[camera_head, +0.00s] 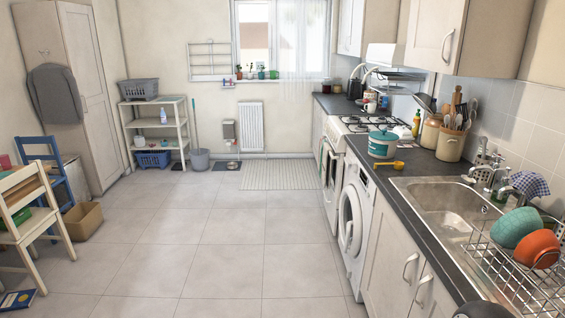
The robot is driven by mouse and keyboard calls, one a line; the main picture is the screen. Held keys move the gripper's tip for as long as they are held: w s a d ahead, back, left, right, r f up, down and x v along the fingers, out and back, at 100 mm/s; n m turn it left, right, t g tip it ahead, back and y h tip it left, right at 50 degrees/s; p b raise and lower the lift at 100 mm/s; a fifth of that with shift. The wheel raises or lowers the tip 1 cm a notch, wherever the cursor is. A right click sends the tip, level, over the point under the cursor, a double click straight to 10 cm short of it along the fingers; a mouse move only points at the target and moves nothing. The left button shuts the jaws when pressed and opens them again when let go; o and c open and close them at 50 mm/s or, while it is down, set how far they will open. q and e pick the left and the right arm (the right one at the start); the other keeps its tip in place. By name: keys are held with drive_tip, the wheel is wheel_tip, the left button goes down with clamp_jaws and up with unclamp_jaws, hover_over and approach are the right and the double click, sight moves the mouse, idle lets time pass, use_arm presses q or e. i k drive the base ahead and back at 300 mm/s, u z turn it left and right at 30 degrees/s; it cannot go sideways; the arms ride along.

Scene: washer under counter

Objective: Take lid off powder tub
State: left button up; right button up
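The powder tub (382,150) stands upright on the dark counter above the washing machine. It is white with a teal band. Its teal lid (383,136) sits on top, with a small knob or handle at its middle. Neither of my grippers can be made out in the head view. Only a dark rounded shape shows at the bottom edge on the right, and I cannot tell what it is.
The washing machine (354,222) is under the counter (411,178). A utensil crock (450,145) and a jar (431,131) stand right of the tub. The stove (366,124) is behind it. The sink (437,200) and dish rack (515,265) are nearer.

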sight(383, 135)
drive_tip(key=u, duration=0.05)
drive_tip(key=i, duration=1.35)
drive_tip(key=z, duration=0.3)
drive_tip(key=i, duration=1.9)
drive_tip(key=z, duration=0.4)
